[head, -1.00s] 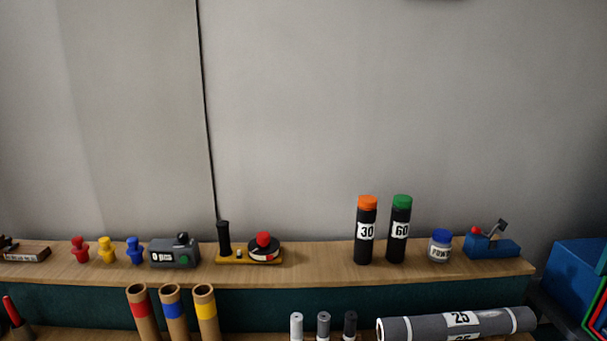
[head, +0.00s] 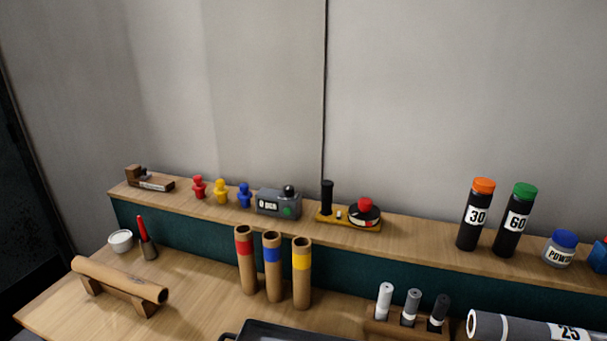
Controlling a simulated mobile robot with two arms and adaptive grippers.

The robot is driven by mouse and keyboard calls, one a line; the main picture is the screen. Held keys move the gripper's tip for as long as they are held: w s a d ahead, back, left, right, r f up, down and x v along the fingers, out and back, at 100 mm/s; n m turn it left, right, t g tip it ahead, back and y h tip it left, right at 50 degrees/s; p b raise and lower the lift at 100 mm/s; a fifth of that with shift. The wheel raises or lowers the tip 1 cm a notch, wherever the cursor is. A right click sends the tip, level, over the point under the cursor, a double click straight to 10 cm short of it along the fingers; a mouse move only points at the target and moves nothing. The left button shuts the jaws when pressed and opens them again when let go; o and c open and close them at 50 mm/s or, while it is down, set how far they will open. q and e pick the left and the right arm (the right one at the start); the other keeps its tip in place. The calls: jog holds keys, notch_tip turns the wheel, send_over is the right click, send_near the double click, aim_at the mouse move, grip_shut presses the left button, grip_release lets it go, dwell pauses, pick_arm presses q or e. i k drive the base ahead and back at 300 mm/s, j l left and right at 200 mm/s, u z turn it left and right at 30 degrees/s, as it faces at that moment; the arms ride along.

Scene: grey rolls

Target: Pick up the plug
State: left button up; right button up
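Three small knobbed plug-like pieces stand in a row on the raised wooden shelf: a red plug (head: 199,187), a yellow plug (head: 221,191) and a blue plug (head: 244,195). They stand upright and slightly apart, left of a grey device with a display (head: 279,203). Neither of my grippers shows in the head view.
On the bench below stand three brown tubes with red (head: 245,262), blue (head: 272,268) and yellow (head: 302,275) bands. A brown roll on a cradle (head: 118,280), a white bowl (head: 120,240) and a red-handled tool (head: 146,239) are at left. Black bottles (head: 475,217) stand on the shelf at right.

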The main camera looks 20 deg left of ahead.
aim_at(245, 195)
jog(key=k+j, duration=0.1)
jog(key=j, duration=0.5)
jog(key=k+j+u, duration=0.15)
jog(key=j, duration=0.5)
jog(key=i+l, duration=0.05)
jog(key=i, duration=0.05)
